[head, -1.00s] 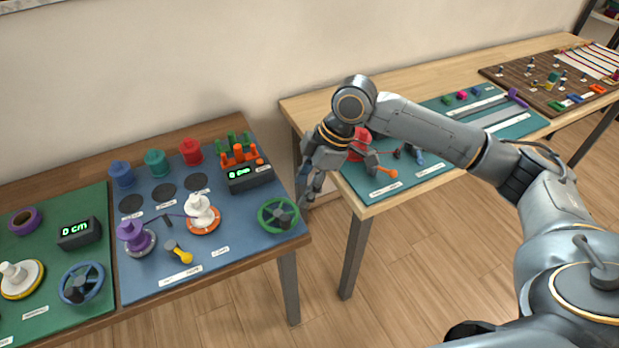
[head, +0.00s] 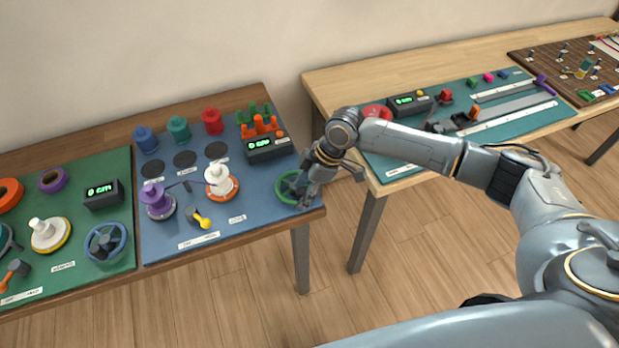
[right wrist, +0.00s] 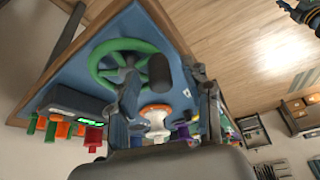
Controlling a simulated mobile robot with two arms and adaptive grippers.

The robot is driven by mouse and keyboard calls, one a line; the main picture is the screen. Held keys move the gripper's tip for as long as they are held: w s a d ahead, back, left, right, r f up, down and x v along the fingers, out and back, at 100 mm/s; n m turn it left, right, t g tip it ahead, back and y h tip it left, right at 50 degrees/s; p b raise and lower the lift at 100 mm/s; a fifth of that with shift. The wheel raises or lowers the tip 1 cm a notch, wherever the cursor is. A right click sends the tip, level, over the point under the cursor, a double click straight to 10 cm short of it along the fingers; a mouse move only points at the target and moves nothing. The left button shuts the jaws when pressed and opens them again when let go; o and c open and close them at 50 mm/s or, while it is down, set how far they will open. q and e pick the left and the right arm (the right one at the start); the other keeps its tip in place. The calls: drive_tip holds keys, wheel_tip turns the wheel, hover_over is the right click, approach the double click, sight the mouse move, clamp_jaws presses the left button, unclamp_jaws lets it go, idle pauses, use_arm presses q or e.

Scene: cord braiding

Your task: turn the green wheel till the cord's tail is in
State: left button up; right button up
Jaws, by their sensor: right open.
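The green wheel (head: 279,190) lies at the right front corner of the blue mat (head: 245,225). It also shows large in the right wrist view (right wrist: 120,44). My right gripper (head: 301,193) is open at the wheel's right side and partly covers it in the head view. Whether its fingers touch the wheel I cannot tell. A thin dark cord (head: 188,183) runs between the purple spool (head: 157,199) and the white spool with an orange base (head: 219,181). The cord's tail is too small to make out. My left gripper is not in view.
A display box (head: 266,149) stands behind the wheel, with orange and green pegs near it. A yellow-ended tool (head: 203,221) lies in front of the spools. A green mat with a blue wheel (head: 106,241) is to the left. A gap separates this table from the right one.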

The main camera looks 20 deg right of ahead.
drive_tip(key=shift+a+f, duration=0.15)
drive_tip(key=shift+f, duration=0.15)
clamp_jaws()
idle(0.3)
idle(0.6)
